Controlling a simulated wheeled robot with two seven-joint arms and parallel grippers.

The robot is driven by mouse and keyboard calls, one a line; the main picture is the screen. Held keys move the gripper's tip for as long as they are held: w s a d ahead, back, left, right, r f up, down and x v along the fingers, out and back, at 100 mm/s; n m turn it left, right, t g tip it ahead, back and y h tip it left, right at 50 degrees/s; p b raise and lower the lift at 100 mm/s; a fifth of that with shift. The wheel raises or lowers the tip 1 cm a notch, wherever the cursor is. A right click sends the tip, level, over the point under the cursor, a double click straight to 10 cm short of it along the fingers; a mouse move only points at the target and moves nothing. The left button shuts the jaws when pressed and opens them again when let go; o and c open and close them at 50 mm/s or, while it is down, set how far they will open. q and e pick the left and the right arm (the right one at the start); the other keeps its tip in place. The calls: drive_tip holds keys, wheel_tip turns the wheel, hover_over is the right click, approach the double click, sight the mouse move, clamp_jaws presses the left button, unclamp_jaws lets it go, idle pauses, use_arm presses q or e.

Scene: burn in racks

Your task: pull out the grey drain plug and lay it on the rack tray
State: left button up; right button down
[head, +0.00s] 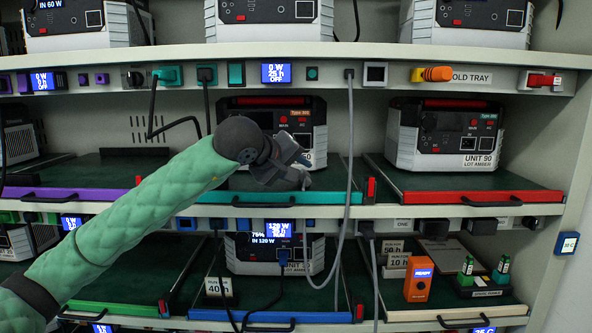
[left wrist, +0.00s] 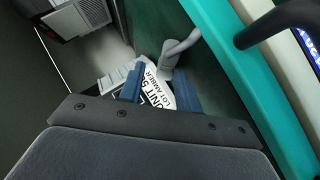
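The grey plug (left wrist: 168,58) shows in the left wrist view, with a thick grey stem bending to the upper right. It stands in front of the white label of an amber-lot unit (left wrist: 152,92). My left gripper (head: 300,168) is at the front of that unit on the middle shelf. Its two blue fingers (left wrist: 159,90) are apart, with the plug just beyond and between their tips; I see no clear contact. In the head view the gripper hides the plug and part of the unit (head: 318,138). The rack tray (head: 330,197) has a dark green surface and a teal front edge. My right gripper is not in view.
UNIT 90 (head: 445,140) stands on the red-edged tray to the right. A grey cable (head: 350,130) hangs down in front of the shelf, right of my gripper. A dark handle (head: 262,201) sticks out from the teal edge. The green tray surface left of the unit is clear.

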use_arm(q)
drive_tip(key=shift+o, duration=0.6)
drive_tip(key=shift+a, duration=0.1)
drive_tip(key=shift+s+a+r, duration=0.15)
drive_tip(key=shift+s+r, duration=0.05)
drive_tip(key=shift+s, duration=0.1)
drive_tip(key=b+v, duration=0.2)
drive_tip(key=v, duration=0.5)
